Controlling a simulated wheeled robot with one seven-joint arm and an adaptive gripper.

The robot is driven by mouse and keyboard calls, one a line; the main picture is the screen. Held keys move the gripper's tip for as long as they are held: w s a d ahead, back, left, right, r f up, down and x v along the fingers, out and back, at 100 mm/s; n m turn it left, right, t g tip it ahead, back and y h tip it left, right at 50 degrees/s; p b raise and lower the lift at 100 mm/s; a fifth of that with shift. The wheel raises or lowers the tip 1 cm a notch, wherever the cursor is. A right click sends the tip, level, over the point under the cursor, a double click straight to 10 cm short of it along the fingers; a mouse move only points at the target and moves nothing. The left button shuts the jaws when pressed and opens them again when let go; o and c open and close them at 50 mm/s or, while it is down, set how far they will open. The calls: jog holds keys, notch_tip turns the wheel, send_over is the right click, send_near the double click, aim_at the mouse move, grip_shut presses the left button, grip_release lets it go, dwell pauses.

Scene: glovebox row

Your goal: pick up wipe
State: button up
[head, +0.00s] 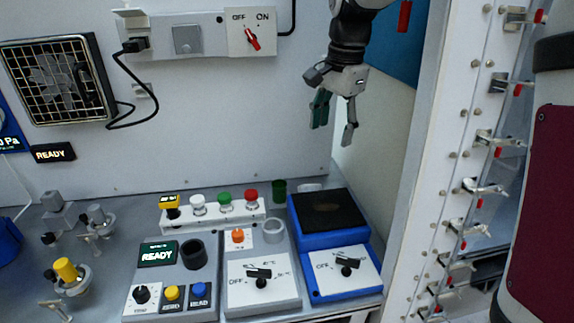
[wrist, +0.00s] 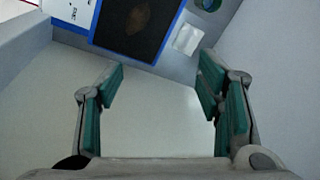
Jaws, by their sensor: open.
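A small white flat piece that looks like the wipe (wrist: 187,39) lies on the grey bench at the upper right of the wrist view, beside the blue device. In the head view the wipe (head: 310,187) is a pale patch behind the blue device, which partly hides it. My gripper (head: 334,122) hangs above the bench in front of the back wall, fingers down, open and empty. In the wrist view its two green-padded fingers (wrist: 160,85) stand wide apart over bare surface, with the wipe beyond them and apart from them.
The blue device (head: 297,224) with a dark top plate stands next to the wipe. A green cup (head: 279,190) stands close by on its left in the head view. A row of coloured buttons (head: 225,203) is further left. A white side wall (head: 372,130) bounds the right.

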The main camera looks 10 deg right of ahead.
aim_at(309, 185)
jog(key=w+f+m+g+b, duration=0.15)
jog(key=w+f+m, duration=0.35)
jog(key=w+f, duration=0.65)
jog(key=f, duration=0.8)
jog(key=a+f, duration=0.1)
jog(key=f, duration=0.3)
jog(key=shift+a+f+p, duration=0.1)
jog(key=shift+f+p, duration=0.3)
jog(key=c, duration=0.6)
